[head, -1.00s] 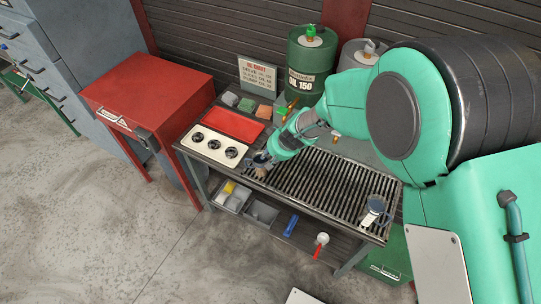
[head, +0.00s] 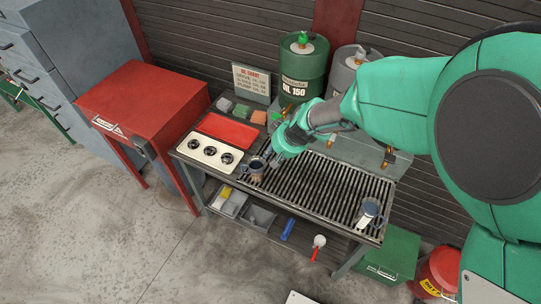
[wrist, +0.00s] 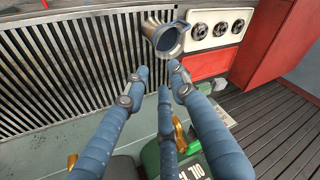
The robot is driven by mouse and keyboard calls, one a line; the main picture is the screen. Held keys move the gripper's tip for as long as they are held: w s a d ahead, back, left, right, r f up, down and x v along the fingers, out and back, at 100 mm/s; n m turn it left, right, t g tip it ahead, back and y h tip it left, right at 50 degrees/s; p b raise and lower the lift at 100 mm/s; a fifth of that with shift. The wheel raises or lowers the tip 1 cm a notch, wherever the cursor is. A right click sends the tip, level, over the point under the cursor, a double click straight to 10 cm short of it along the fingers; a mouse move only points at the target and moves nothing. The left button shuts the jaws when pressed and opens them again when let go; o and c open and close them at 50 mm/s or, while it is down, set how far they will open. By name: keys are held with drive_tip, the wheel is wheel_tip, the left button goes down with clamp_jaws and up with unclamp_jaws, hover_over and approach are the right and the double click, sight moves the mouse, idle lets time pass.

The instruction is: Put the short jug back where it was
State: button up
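A small dark grey metal jug (head: 257,166) stands upright at the left end of the slatted grate (head: 318,190), beside the white panel with black dials. In the wrist view the jug (wrist: 166,38) is just beyond my fingertips, with its dark opening showing. My gripper (head: 277,158) is behind and to the right of it in the head view. In the wrist view my gripper's blue fingers (wrist: 160,75) are spread apart with nothing between them. A second, lighter metal jug (head: 369,211) stands at the right end of the grate. I cannot tell their exact heights.
A red tray (head: 224,131) and the dial panel (head: 208,150) lie left of the grate. A green drum (head: 303,70), a grey drum and brass taps stand behind. A red cabinet (head: 150,95) is at the left. The middle of the grate is clear.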

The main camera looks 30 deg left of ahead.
drive_tip(key=shift+v, duration=0.9)
drive_tip(key=s+d+r+m+t+h, duration=0.1)
drive_tip(key=s+d+r+m+t, duration=0.15)
drive_tip(key=d+r, duration=2)
drive_tip(key=s+d+r+m+h, duration=0.2)
drive_tip(key=s+d, duration=0.6)
drive_tip(key=d, duration=0.4)
drive_tip(key=s+d+r+m+t+h, duration=0.1)
drive_tip(key=s+d+r+m+h, duration=0.1)
drive_tip(key=s+d, duration=0.6)
drive_tip(key=d+r+m, duration=0.1)
drive_tip(key=d+r, duration=0.1)
drive_tip(key=d, duration=0.2)
drive_tip(key=shift+s+m, duration=0.3)
drive_tip(key=shift+m, duration=0.05)
drive_tip(key=shift+r, duration=0.1)
drive_tip(key=shift+f+b, duration=1.3)
drive_tip(key=shift+f, duration=0.05)
